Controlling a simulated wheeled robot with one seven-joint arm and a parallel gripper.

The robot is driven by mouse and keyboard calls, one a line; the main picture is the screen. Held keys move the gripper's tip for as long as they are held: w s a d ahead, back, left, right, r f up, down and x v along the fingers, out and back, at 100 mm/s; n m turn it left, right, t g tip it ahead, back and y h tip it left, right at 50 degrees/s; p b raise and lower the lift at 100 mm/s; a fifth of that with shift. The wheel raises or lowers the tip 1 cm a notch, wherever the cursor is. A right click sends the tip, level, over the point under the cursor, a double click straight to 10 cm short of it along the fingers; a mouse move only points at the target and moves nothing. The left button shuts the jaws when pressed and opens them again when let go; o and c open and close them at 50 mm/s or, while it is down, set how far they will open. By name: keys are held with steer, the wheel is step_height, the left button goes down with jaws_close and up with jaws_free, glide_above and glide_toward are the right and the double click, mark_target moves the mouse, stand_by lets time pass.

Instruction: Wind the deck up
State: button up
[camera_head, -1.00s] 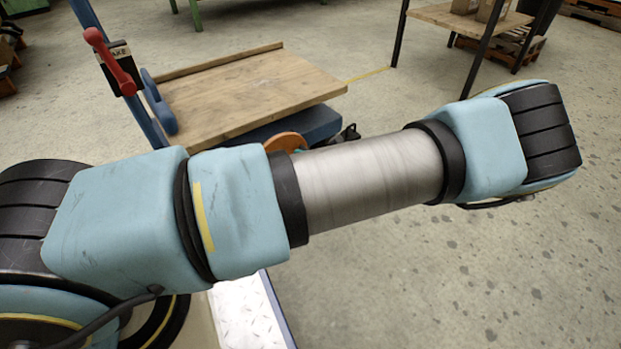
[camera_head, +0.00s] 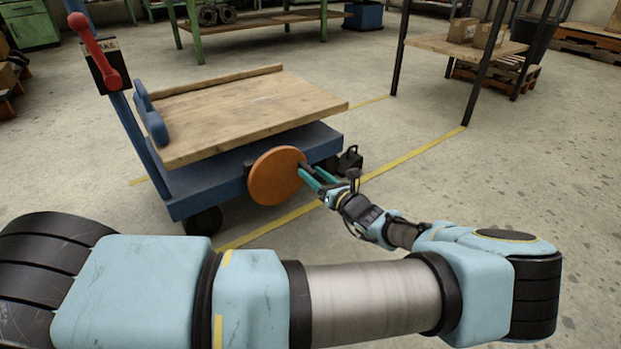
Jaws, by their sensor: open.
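The deck (camera_head: 245,108) is a wooden board with a raised far edge, lying above the blue base of a wheeled cart (camera_head: 185,203). A round orange wheel (camera_head: 270,178) is on the cart's near side, below the deck's edge. My gripper (camera_head: 308,171) has two teal fingers pointing at the right rim of this wheel. It is open, with its fingertips close to the rim. I cannot tell whether they touch it. A red lever (camera_head: 98,50) sits on a dark, partly hidden label plate on the cart's blue post at the left.
A blue fitting (camera_head: 150,115) stands at the deck's left end. A table with boxes (camera_head: 465,45) stands at the back right. Yellow lines mark the floor, which is open at the right.

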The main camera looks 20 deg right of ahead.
steer(key=shift+w+a, duration=0.2)
steer(key=shift+w, duration=0.55)
steer(key=shift+c, duration=0.4)
jaws_close()
steer(key=shift+a, duration=0.2)
stand_by(0.3)
